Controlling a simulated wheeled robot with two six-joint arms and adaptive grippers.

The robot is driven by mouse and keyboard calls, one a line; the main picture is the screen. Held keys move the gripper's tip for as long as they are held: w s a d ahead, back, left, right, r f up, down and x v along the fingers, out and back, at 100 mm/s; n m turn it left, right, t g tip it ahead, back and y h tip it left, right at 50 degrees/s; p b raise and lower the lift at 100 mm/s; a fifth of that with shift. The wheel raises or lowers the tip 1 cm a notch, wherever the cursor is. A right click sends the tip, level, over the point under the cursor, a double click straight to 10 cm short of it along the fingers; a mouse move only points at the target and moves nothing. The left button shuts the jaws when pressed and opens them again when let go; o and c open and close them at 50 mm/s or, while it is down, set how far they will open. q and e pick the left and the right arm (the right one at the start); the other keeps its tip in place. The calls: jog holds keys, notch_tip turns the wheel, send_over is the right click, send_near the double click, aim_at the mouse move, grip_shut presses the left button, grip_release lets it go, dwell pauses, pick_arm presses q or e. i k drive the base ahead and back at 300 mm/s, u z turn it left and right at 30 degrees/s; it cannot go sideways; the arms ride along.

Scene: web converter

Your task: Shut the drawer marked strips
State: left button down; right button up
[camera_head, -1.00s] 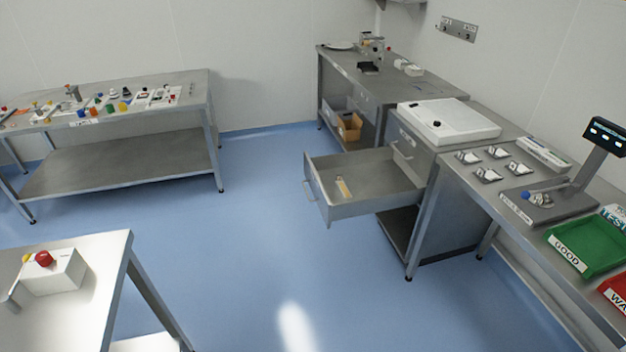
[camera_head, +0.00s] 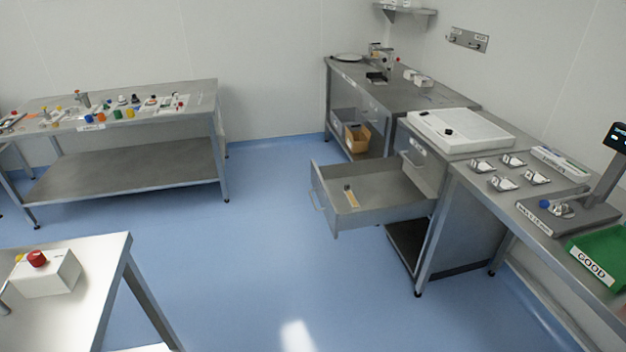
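An open drawer (camera_head: 384,208) sticks out to the left from the steel cabinet (camera_head: 470,225) at the right of the middle. It has a bar handle (camera_head: 316,200) on its front face. A small tan strip-like item (camera_head: 352,197) with a dark end lies inside it. I cannot read any mark on the drawer from here. Another handle (camera_head: 411,161) shows on the cabinet above it. Neither of my grippers is in view.
A white flat unit (camera_head: 460,130) sits on the cabinet. A bench with small parts (camera_head: 150,165) stands at the left, a table with a red-button box (camera_head: 45,272) at the lower left. A green GOOD tray (camera_head: 605,250) is at the right. Blue floor (camera_head: 250,240) before the drawer is clear.

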aim_at(386, 190)
jog(key=u, duration=0.3)
jog(key=i, duration=1.3)
jog(key=z, duration=0.35)
jog(key=i, duration=1.45)
jog(key=z, duration=0.55)
